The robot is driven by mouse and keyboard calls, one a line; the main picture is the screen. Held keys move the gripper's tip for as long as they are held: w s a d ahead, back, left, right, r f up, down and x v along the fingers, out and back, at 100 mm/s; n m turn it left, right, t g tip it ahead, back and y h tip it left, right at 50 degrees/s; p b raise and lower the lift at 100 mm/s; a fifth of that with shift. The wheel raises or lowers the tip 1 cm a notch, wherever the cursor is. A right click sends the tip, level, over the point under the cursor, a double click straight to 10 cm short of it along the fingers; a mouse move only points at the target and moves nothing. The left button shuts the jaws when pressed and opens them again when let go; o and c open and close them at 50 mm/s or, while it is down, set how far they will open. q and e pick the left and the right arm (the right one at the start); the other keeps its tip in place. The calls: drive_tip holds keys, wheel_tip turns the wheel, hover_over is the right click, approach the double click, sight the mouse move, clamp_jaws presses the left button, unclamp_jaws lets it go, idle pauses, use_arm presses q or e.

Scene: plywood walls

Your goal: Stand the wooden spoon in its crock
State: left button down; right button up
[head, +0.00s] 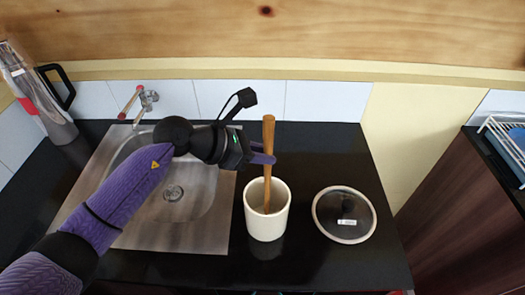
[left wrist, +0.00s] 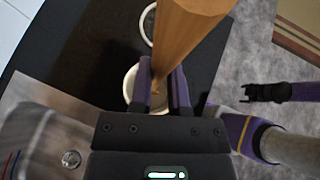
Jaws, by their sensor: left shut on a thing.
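The wooden spoon (head: 268,132) is nearly upright, and its lower end reaches down inside the mouth of the white crock (head: 266,226). My left gripper (head: 265,157) is shut on the spoon's shaft above the crock's rim. In the left wrist view the spoon (left wrist: 185,28) passes between the purple fingers (left wrist: 162,85), with part of the crock's rim (left wrist: 129,82) behind them. I cannot tell whether the spoon touches the crock's bottom. My right gripper (left wrist: 266,92) shows only in the left wrist view, away from the crock; its jaws are unclear.
The crock stands on a black counter (head: 330,150). A steel sink (head: 190,236) with a tap (head: 147,97) is to the left. A round lid (head: 344,222) lies to the right. A flask (head: 38,95) stands far left, and a white rack (head: 503,140) is far right.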

use_arm(q)
drive_tip(key=c, duration=0.5)
unclamp_jaws()
drive_tip(key=shift+a, duration=0.1)
drive_tip(key=b+v, duration=0.1)
drive_tip(key=v, duration=0.8)
drive_tip(key=shift+s+a+r, duration=0.1)
drive_tip(key=shift+a+r, duration=0.15)
drive_tip(key=shift+a, duration=0.05)
